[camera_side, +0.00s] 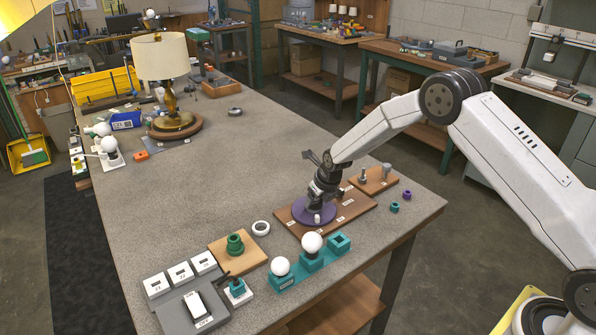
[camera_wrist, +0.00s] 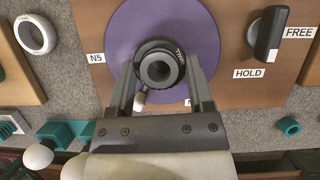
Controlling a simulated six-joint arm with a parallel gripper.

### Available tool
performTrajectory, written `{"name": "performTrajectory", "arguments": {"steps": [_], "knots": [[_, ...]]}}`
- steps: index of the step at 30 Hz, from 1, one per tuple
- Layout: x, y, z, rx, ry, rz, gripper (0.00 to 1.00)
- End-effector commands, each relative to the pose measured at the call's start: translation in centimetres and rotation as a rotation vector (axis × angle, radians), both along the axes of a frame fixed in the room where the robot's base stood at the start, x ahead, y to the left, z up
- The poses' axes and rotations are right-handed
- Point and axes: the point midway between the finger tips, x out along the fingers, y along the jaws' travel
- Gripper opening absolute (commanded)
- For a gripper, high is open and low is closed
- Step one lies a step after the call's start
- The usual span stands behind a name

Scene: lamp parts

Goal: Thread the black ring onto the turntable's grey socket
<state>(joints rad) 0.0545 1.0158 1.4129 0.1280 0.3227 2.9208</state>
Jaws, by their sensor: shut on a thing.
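The purple turntable disc (camera_side: 301,213) lies on a brown board near the bench's right end; it fills the upper middle of the wrist view (camera_wrist: 122,32). My gripper (camera_side: 319,198) points down over the disc. In the wrist view my gripper (camera_wrist: 162,68) is shut on the black ring (camera_wrist: 145,58), one finger on each side. A grey round opening shows inside the ring, over the disc's middle. I cannot tell how far the ring sits on the grey socket, which is mostly hidden. A small white-tipped peg (camera_wrist: 140,99) stands on the disc beside the left finger.
A black lever (camera_wrist: 268,35) stands between the HOLD and FREE labels. A white ring (camera_side: 261,228), a green part on a wooden board (camera_side: 235,244) and a teal holder with white bulbs (camera_side: 311,258) stand nearby. The bench's middle is clear.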

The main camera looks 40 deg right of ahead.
Motion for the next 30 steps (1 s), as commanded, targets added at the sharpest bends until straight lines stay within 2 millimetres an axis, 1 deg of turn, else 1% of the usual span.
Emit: {"name": "performTrajectory", "arguments": {"steps": [1,2,3,5,17,30], "knots": [[-0.43,0.03,-0.57,0.001,0.014,0.001,0.00],[-0.43,0.03,-0.57,0.001,0.014,0.001,0.00],[-0.44,0.03,-0.57,0.001,0.014,0.001,0.73],[-0.41,0.03,-0.54,0.001,0.014,0.001,0.92],[-0.15,-0.02,-0.17,0.002,0.006,0.008,0.93],[-0.07,-0.19,-0.13,0.001,0.005,0.149,0.93]]}}
